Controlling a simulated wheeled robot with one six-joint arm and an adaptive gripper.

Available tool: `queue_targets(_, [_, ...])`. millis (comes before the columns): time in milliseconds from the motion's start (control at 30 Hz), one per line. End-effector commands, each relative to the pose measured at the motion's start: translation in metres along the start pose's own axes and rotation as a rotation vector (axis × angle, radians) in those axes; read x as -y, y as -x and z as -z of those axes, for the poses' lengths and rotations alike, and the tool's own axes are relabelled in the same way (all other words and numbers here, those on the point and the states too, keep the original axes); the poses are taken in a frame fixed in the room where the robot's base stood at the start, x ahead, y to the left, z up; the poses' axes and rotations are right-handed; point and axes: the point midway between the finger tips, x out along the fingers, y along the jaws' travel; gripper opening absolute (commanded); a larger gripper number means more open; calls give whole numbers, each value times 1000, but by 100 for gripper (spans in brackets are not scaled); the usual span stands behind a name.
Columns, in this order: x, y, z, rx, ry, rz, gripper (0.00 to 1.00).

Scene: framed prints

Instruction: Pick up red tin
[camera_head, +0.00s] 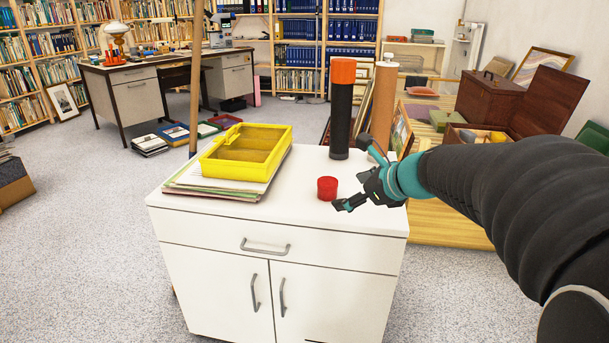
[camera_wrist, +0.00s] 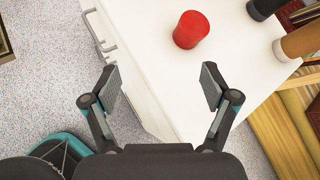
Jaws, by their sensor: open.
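The red tin (camera_head: 327,188) is a small red cylinder standing upright on the white cabinet top (camera_head: 300,215), near its front right. In the wrist view the red tin (camera_wrist: 191,29) shows at the top centre, beyond the fingertips. My gripper (camera_head: 350,182) is just to the right of the tin in the head view. In the wrist view my gripper (camera_wrist: 160,85) is open, with its two fingers wide apart and nothing between them. The white cabinet top (camera_wrist: 165,90) and its front edge lie below the gap.
A yellow tray (camera_head: 270,170) sits on stacked papers (camera_head: 195,185) at the cabinet's left. A tall black tube with an orange cap (camera_head: 341,110) and a brown tube (camera_head: 384,105) stand behind the tin. The cabinet top around the tin is clear.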

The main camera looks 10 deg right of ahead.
Motion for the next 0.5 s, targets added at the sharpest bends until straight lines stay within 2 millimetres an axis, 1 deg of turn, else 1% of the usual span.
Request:
queue_targets(33, [17, -5, 2, 21, -108, 21, 86])
queue_targets(100, [35, -9, 3, 51, -231, 46, 86])
queue_targets(200, [50, -12, 4, 78, -337, 66, 86])
queue_targets(267, [54, -16, 4, 86, -368, 71, 86])
queue_targets(333, [56, -24, 4, 90, -380, 71, 86])
queue_targets(500, [57, -54, 1, 89, -378, 69, 86])
